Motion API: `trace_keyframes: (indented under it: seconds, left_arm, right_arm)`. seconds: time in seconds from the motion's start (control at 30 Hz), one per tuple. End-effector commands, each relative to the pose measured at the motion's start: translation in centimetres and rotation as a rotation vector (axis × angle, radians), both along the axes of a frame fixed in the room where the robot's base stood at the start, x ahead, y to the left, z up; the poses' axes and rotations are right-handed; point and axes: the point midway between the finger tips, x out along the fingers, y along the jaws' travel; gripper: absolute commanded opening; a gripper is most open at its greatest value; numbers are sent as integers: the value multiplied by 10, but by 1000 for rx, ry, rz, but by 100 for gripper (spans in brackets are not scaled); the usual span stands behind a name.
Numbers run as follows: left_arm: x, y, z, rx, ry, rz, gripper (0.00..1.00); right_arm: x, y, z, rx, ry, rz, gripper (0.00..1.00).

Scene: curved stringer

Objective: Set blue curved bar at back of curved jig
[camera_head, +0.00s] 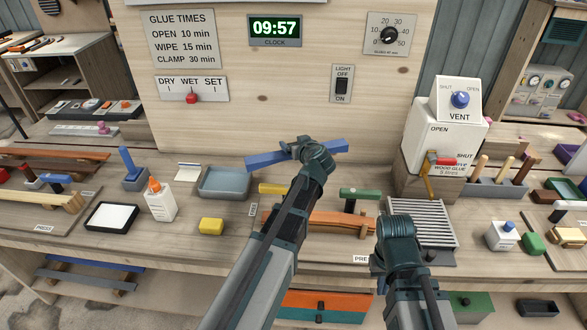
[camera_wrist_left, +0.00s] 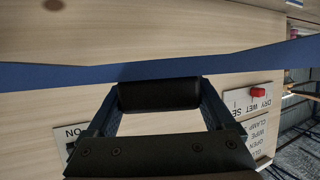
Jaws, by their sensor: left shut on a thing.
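The blue curved bar (camera_head: 264,160) is held up in front of the wooden back panel, roughly level and running left to right. My left gripper (camera_head: 301,149) is shut on it near its middle. In the left wrist view, the bar (camera_wrist_left: 50,76) crosses the whole width behind the gripper's dark pads (camera_wrist_left: 160,95). Below it on the bench is an orange-brown curved wooden piece (camera_head: 330,221), seemingly in the curved jig; my left arm hides part of it. My right gripper (camera_head: 393,238) is over the bench at the right of this piece, its fingers hidden.
A yellow-topped clamp (camera_head: 272,188) and a green-topped clamp (camera_head: 360,194) stand behind the curved piece. A grey tray (camera_head: 224,183), yellow block (camera_head: 211,226) and glue bottle (camera_head: 160,202) are left.

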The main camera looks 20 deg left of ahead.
Motion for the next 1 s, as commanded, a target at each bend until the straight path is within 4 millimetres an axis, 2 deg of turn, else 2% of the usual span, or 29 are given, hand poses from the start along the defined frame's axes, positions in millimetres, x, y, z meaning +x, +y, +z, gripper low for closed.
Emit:
trace_keyframes:
  seconds: [0.03, 0.4, 0.5, 0.73, 1.0]
  left_arm:
    - [0, 0, -19, 1, 1, 0, 18]
    - [0, 0, -80, 0, 0, -1, 18]
    - [0, 0, -86, 0, 0, -1, 18]
    - [3, 2, -84, 0, 0, 0, 18]
    - [36, 27, -84, 1, 0, 2, 18]
  right_arm:
    - [0, 0, -19, 0, 0, 0, 0]
    - [0, 0, -81, 0, 0, 0, 0]
    - [0, 0, -86, 0, 0, 0, 0]
    - [0, 0, -84, 0, 0, 0, 0]
    - [0, 0, -84, 0, 0, 0, 0]
